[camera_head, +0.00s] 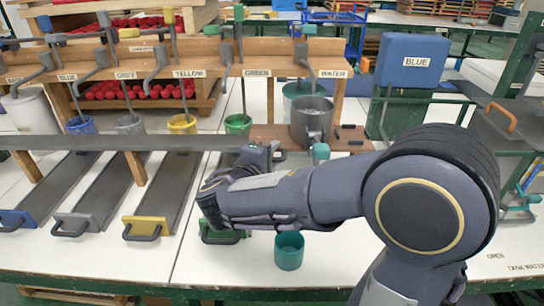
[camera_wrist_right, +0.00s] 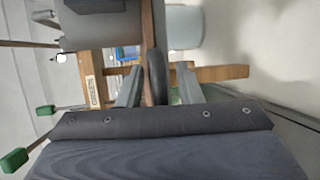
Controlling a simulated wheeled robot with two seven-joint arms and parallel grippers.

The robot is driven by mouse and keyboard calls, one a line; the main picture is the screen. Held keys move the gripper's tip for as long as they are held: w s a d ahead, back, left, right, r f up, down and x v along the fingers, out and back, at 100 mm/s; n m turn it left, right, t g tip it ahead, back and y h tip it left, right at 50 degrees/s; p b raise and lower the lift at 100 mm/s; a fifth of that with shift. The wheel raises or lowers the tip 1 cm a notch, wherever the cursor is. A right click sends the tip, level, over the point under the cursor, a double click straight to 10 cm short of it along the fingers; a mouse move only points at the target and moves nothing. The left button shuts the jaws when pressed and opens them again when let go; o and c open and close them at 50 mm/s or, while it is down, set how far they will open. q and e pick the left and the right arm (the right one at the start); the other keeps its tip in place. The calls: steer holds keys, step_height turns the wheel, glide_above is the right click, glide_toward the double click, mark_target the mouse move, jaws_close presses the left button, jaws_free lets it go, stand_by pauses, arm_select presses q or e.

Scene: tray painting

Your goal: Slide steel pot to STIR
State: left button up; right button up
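The grey steel pot (camera_head: 312,122) stands upright on a brown wooden board (camera_head: 270,133) at the WATER station, with a handle on its front. My right gripper (camera_head: 274,154) is just in front and left of it, partly hidden by my own wrist. In the right wrist view, the gripper (camera_wrist_right: 158,88) has its two fingers apart, with a dark rounded handle-like part (camera_wrist_right: 157,72) between them and gaps on both sides. I cannot tell what that part belongs to. A dark grey body, perhaps the pot, shows at the upper left there. No STIR mark is readable. My left gripper is not seen.
A teal cup (camera_head: 289,252) stands on the white table in front of my forearm. Blue, grey, yellow and green paint cups line the wooden rack (camera_head: 220,72), with levers above. A blue box (camera_head: 409,61) stands at back right.

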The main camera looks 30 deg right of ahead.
jaws_close()
steer(key=shift+s+f, duration=0.1)
steer(key=shift+f, duration=0.05)
steer(key=shift+a, duration=0.1)
